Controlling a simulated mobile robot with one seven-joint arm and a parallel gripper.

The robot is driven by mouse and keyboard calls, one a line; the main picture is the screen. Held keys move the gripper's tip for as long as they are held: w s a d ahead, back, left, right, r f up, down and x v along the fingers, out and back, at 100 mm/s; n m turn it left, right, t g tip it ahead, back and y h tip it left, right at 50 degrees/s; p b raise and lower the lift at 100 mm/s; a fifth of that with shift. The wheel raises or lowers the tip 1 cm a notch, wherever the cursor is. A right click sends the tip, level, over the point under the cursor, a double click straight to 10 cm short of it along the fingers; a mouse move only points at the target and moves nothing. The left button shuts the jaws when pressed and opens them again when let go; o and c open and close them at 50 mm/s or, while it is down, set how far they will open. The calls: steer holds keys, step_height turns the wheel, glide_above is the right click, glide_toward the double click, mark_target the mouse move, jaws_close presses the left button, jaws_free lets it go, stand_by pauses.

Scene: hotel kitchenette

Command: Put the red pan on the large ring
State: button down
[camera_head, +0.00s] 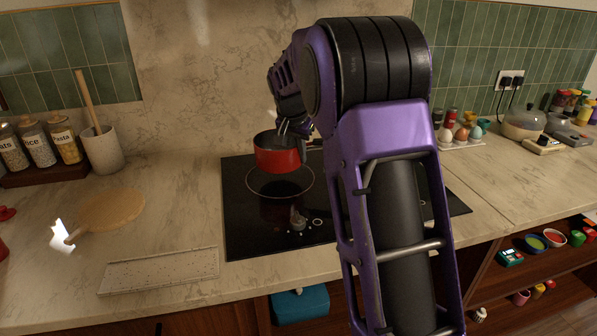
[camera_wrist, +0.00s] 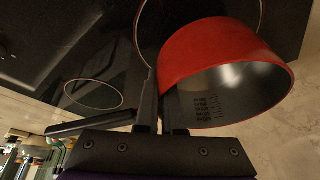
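The red pan (camera_head: 277,158) is in the air over the black hob, upright or nearly so. In the wrist view the pan (camera_wrist: 215,65) shows its red outside and grey inside, with its black handle (camera_wrist: 90,122) pointing left. My gripper (camera_head: 295,128) is at the pan's rim; in the wrist view my gripper (camera_wrist: 160,105) has one finger on each side of the pan's wall, shut on it. The large ring (camera_head: 270,194) lies below the pan, which hides its far part. The ring also shows in the wrist view (camera_wrist: 137,35). A smaller ring (camera_wrist: 93,95) is beside it.
The hob (camera_head: 240,225) is flat in the counter, and nothing else shows on its visible part. A round wooden board (camera_head: 112,208) and a speckled tray (camera_head: 160,270) lie to the left. An egg holder (camera_head: 460,143) stands behind right. My arm hides the hob's right part.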

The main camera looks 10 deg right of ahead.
steer(key=shift+f+b, duration=0.3)
steer(key=shift+f, duration=2)
steer(key=shift+f, duration=0.1)
steer(key=c, duration=1)
jaws_free()
steer(key=shift+f, duration=0.1)
steer(key=shift+c, duration=0.2)
steer(key=shift+r, duration=0.25)
steer(key=p+v, duration=0.1)
steer(key=v, duration=1.1)
